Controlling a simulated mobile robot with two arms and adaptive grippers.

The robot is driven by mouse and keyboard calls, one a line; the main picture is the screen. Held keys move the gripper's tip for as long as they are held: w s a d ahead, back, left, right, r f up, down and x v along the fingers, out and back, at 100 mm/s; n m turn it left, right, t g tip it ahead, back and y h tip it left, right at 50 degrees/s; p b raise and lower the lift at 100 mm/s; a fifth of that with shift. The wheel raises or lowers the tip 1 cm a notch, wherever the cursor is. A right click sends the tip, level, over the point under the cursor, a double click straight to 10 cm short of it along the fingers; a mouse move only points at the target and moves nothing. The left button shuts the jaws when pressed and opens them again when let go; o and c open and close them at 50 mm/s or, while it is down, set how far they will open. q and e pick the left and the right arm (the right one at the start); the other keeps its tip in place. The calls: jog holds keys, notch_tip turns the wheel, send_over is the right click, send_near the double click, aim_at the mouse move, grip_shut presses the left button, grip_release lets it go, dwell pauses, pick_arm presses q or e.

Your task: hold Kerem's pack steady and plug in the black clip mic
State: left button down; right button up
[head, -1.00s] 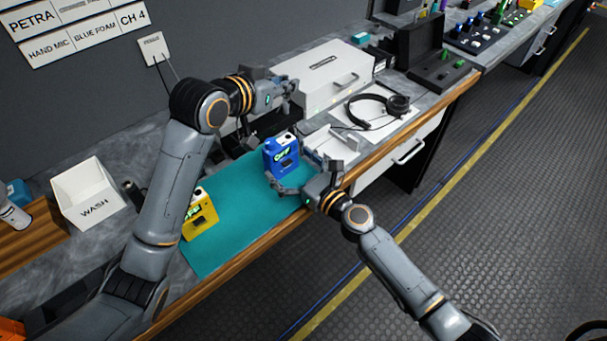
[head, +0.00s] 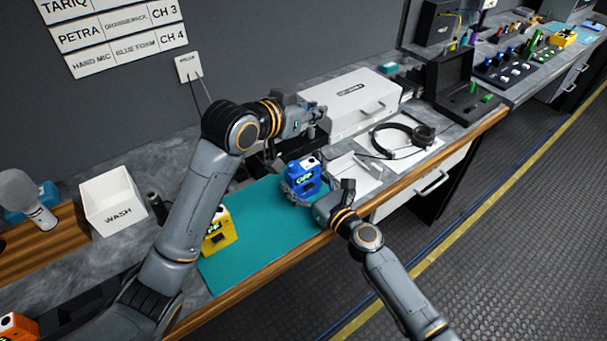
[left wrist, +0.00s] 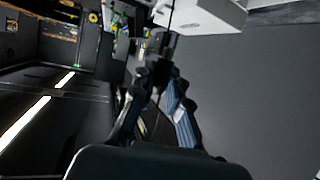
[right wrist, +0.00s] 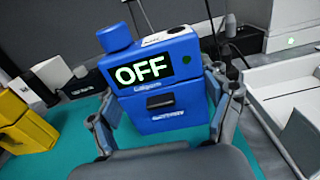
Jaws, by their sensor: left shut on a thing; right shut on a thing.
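A blue pack (head: 302,178) stands upright on the teal mat (head: 262,222); in the right wrist view the blue pack (right wrist: 160,80) has a lit OFF display and a knob on top. My right gripper (right wrist: 165,112) is shut on its sides, also seen in the head view (head: 312,197). My left gripper (head: 305,118) is above and behind the pack, apart from it. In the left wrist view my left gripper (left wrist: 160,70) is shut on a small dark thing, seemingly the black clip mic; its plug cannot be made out. No name is readable on the pack.
A yellow pack (head: 220,236) stands on the mat to the left, beside my left arm. A white WASH bin (head: 112,205) is further left. A white case (head: 350,100), headphones (head: 405,138) and a pale tray (head: 352,172) are to the right. The mat's front is clear.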

pick_arm(q)
send_over(310, 163)
notch_tip(310, 163, down, 4)
jog(key=shift+w+f, duration=0.1)
jog(key=shift+w, duration=0.05)
jog(key=shift+f, duration=2.9)
jog(key=shift+f, duration=0.8)
jog(key=shift+f, duration=0.35)
jog(key=shift+f, duration=0.1)
jog(key=c, duration=1.3)
grip_release()
jog(key=shift+o, duration=0.2)
